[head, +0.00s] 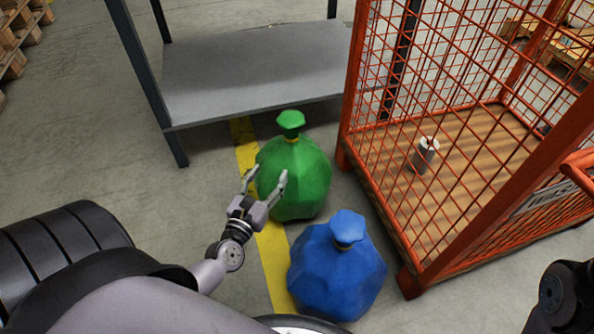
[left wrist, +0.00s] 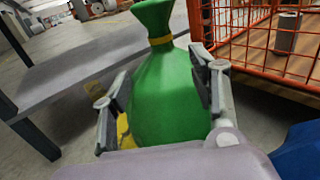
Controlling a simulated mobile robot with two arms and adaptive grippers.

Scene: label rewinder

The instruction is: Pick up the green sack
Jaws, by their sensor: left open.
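The green sack (head: 296,180) stands upright on the floor in front of a grey shelf, its neck tied with a yellow band. In the left wrist view the green sack (left wrist: 165,95) fills the middle, between my fingers. My left gripper (head: 268,177) is open at the sack's near left side, with its fingers spread in front of the body. In the left wrist view my left gripper (left wrist: 160,105) has one finger on each side of the sack; I cannot tell whether they touch it. My right gripper is not in view.
A blue sack (head: 338,268) stands close in front of the green one. An orange mesh cage (head: 352,110) with a grey-white cylinder (head: 424,155) inside is to the right. The grey shelf (head: 250,75) is behind. A yellow floor line (head: 272,262) runs beneath the sacks.

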